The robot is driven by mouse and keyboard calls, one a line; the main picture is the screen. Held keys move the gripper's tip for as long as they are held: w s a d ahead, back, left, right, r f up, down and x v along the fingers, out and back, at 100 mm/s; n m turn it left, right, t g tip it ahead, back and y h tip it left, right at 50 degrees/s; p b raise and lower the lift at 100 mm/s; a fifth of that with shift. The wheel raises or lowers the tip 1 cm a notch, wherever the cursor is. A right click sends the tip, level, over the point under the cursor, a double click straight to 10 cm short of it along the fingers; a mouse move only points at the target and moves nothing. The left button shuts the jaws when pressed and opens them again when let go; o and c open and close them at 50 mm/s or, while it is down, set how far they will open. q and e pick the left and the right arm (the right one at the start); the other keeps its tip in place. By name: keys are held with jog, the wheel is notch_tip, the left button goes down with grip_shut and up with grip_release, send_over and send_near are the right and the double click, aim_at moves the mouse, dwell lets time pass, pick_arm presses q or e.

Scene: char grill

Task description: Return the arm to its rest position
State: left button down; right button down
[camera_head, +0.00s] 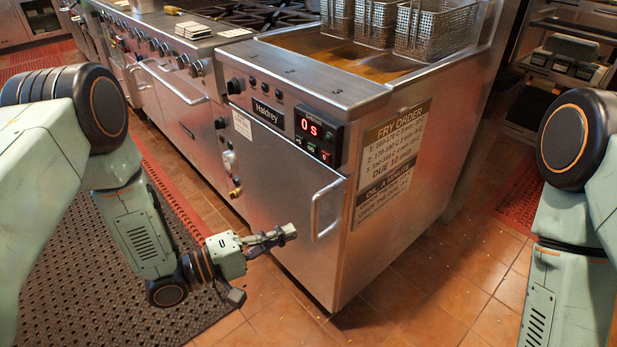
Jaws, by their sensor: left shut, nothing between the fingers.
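My left arm comes in from the left, bent down at the elbow. My left gripper (274,239) is shut and empty, in front of the steel fryer's lower door (275,185) and left of its handle (327,208). Whether it touches the door is hard to tell. My right arm (563,200) hangs at the right edge. Its gripper is out of view.
The fryer (310,75) has several wire baskets (435,28) over its oil, a red "0s" display (318,136) and a side sign (388,160). A range (165,45) adjoins it on the left. A dark mat (110,260) covers the left floor. Tiles (420,300) are clear at right.

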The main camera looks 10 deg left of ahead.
pick_arm(q)
jog(key=s+a+f+m+g+y, duration=0.25)
jog(key=s+f+y, duration=0.2)
jog(key=f, duration=0.25)
jog(key=s+a+f+m+g+y, duration=0.1)
jog(key=s+a+f+m+y, duration=0.15)
jog(key=f+y, duration=0.3)
jog(key=s+a+m+g+y+p, duration=0.1)
jog(key=s+a+g+y, duration=0.1)
jog(key=s, duration=0.9)
jog(key=s+a+g+y+p, duration=0.2)
jog(key=s+a+g, duration=0.2)
jog(key=s, duration=0.7)
jog(key=shift+s+a+f+m+g+y, duration=0.2)
jog(key=shift+s+m+g+y, duration=0.15)
jog(key=shift+g, duration=0.2)
jog(key=shift+w, duration=0.1)
